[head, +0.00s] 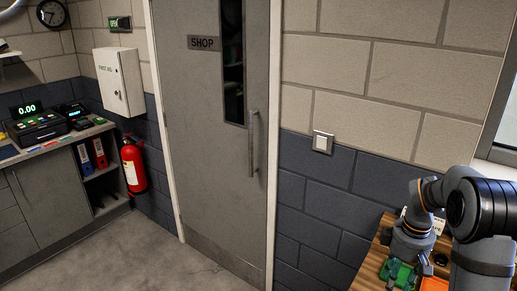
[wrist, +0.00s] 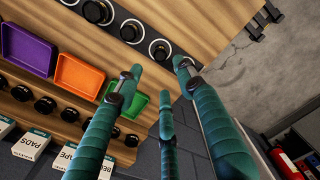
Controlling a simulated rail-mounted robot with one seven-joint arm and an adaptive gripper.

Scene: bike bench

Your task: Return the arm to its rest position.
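My arm (head: 455,215) shows at the right edge of the head view, bent over the wooden bench. My gripper (wrist: 158,72) shows in the wrist view with its teal fingers spread apart. Nothing is between the fingers, and no object is held. The fingertips appear over or near the bench edge, but the gap to the wood cannot be told.
The wooden bench (head: 368,275) carries a green tray (head: 397,273). Purple (wrist: 28,48) and orange (wrist: 79,76) trays and a dark strip of round parts (wrist: 130,30) show in the wrist view. A door (head: 210,130) and fire extinguisher (head: 133,165) stand left; open floor lies between.

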